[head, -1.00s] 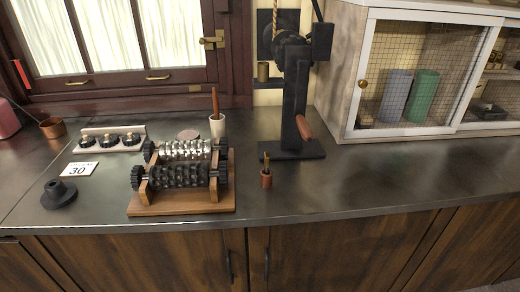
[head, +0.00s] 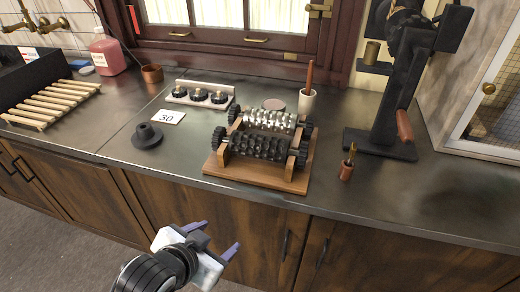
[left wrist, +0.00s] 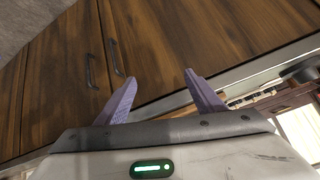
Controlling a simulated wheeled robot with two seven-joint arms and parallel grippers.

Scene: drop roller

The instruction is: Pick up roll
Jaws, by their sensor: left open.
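The drop roller stands on the counter in the head view, with a silver studded roll (head: 268,121) behind a black studded roll (head: 258,146). Both lie across a wooden base (head: 250,179) between wooden side supports, with black gears at the ends. My left gripper (head: 223,235) is low in the head view, in front of the cabinet doors and apart from the rolls. Its two purple fingers are spread and empty, also in the left wrist view (left wrist: 160,76). The left wrist view does not clearly show the rolls. My right gripper is not in view.
The counter's front edge (head: 380,210) lies between my left gripper and the rolls. A black flanged piece (head: 147,136) and a 30 card (head: 168,117) lie left of the roller. A slatted rack (head: 50,103) is far left.

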